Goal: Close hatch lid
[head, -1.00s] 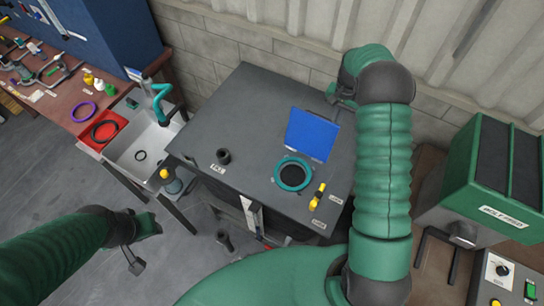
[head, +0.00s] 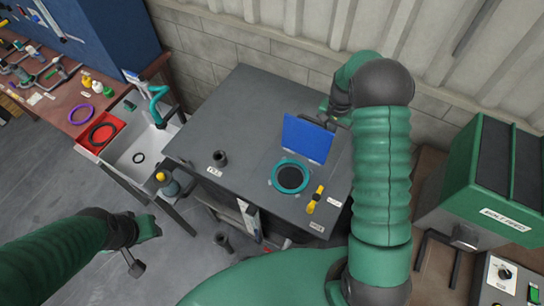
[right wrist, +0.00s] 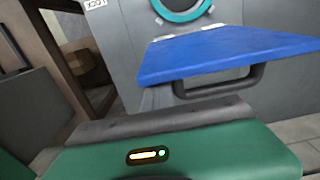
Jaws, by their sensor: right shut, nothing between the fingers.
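The blue hatch lid (head: 307,138) stands open and tilted at the far side of the teal-rimmed round opening (head: 290,176) on the grey bench top. In the right wrist view the lid (right wrist: 225,52) shows with a dark bar handle (right wrist: 222,84) facing my gripper, and part of the teal ring (right wrist: 185,10) shows beyond it. My right gripper (head: 328,114) is shut and empty behind the lid's upper edge, partly hidden; I cannot tell whether it touches. My left gripper (head: 136,266) hangs left of the bench, away from the lid; its fingers are too small to read.
A yellow-handled part (head: 316,199) sits right of the opening, and a dark cylinder (head: 219,159) stands to its left. A white sink (head: 143,150) and red tray (head: 101,132) are left. A green machine (head: 490,185) stands right. The bench's middle is clear.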

